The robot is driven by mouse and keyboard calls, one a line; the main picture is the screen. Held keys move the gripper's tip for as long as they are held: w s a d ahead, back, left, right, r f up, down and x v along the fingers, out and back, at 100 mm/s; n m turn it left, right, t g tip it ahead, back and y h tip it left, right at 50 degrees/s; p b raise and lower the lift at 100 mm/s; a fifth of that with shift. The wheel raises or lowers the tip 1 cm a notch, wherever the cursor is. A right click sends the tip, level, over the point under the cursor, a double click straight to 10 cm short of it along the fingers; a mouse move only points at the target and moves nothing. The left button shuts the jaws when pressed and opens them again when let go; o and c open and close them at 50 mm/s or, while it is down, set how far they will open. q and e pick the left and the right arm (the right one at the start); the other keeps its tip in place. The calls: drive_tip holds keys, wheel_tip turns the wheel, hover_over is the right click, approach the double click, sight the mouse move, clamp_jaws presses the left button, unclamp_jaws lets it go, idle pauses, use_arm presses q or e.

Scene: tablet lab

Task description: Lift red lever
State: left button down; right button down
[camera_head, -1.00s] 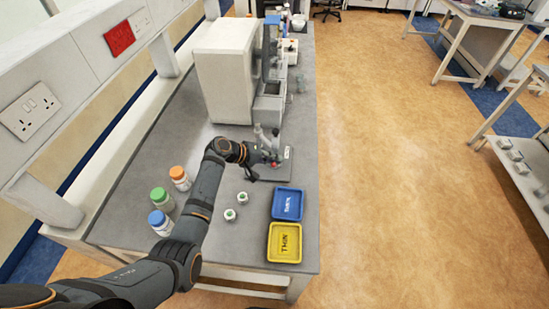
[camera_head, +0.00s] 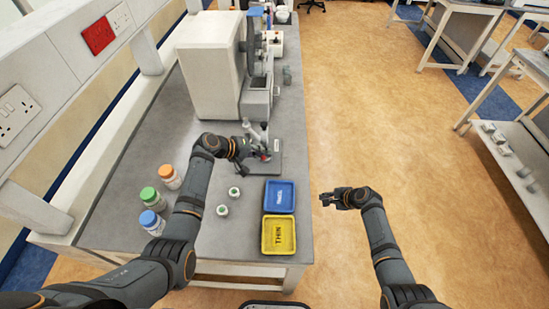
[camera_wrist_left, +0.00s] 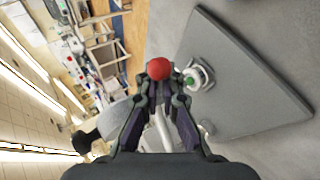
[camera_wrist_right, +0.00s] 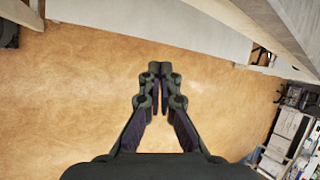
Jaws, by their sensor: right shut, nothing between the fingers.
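The red lever's round knob (camera_head: 264,155) is at a small device on a grey base plate (camera_head: 293,160) on the bench. In the left wrist view the red knob (camera_wrist_left: 159,68) sits at the tips of my left gripper (camera_wrist_left: 163,82), with a finger on each side, closed in around it. My left gripper (camera_head: 259,154) partly hides the lever in the head view. My right gripper (camera_head: 325,199) is shut and empty over the floor, right of the bench; its fingertips (camera_wrist_right: 160,76) meet in the right wrist view.
A blue tray (camera_head: 280,208) and a yellow tray (camera_head: 279,249) lie at the bench's near right. Two small green-topped vials (camera_head: 235,192) stand left of them. Orange-, green- and blue-capped bottles (camera_head: 152,199) stand further left. A large white machine (camera_head: 208,75) stands behind.

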drive_tip(key=w+a+r+m+y, duration=0.1)
drive_tip(key=w+a+r+y, duration=0.25)
drive_tip(key=r, duration=0.65)
drive_tip(key=w+a+r+m+y, duration=0.1)
drive_tip(key=w+a+r+y, duration=0.2)
drive_tip(key=r, duration=0.6)
drive_tip(key=a+f, duration=0.1)
drive_tip(key=a, duration=0.2)
drive_tip(key=a+f+n+g, duration=0.1)
drive_tip(key=a, duration=0.2)
drive_tip(key=a+f+g, duration=0.1)
drive_tip(key=a, duration=0.3)
drive_tip(key=shift+s+f+n, duration=0.25)
drive_tip(key=shift+s+n, duration=0.05)
drive_tip(key=a, duration=0.1)
drive_tip(key=a+r, duration=0.1)
drive_tip(key=shift+s+a+r, duration=0.1)
drive_tip(key=shift+s+a, duration=0.2)
drive_tip(key=shift+s+a+r, duration=0.2)
drive_tip(key=shift+a+r, duration=0.2)
drive_tip(key=shift+a, duration=0.05)
